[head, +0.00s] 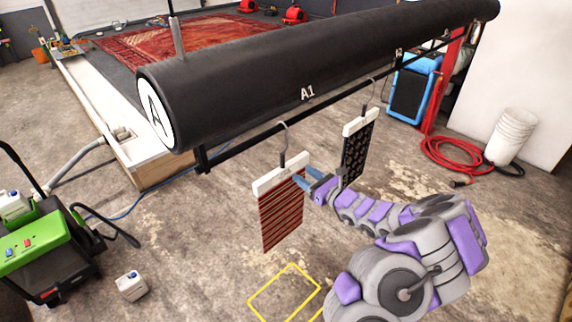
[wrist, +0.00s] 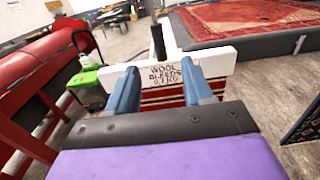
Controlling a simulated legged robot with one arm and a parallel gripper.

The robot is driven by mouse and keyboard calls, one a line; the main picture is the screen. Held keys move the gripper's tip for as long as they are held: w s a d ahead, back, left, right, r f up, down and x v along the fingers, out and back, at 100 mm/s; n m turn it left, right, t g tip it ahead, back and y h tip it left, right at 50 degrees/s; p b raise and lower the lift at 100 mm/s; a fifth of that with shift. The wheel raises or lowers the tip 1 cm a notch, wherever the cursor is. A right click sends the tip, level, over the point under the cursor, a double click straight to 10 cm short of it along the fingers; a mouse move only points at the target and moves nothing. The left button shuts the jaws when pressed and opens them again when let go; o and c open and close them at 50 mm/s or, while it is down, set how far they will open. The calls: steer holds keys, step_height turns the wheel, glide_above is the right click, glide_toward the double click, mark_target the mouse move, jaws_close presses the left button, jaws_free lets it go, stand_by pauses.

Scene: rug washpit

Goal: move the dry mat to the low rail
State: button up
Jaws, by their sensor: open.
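A red striped mat (head: 283,215) hangs by a white header board (head: 279,181) from a hook on the thin black rail (head: 325,100) under a big black roller. A black patterned mat (head: 357,152) hangs from the same rail, farther right. My gripper (head: 306,178) is open at the red mat's board. In the wrist view, the open gripper (wrist: 160,68) faces the board (wrist: 215,60), whose label reads "WOOL BLEEDS" with a less clear third line. I cannot tell whether the fingers are around the board's edge. Which mat is dry, and which rail is the low one, I cannot tell.
The black roller (head: 310,62), marked A and A1, spans above. A yellow outline (head: 285,294) lies on the floor below. A green machine (head: 40,245) and a small white jug (head: 131,286) stand left. A red hose (head: 460,155) and white buckets (head: 511,136) are at right. Concrete floor between is mostly clear.

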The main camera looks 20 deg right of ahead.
mark_target(283, 167)
steer(key=shift+b+x, duration=1.3)
steer(key=shift+x, duration=4.25)
jaws_close()
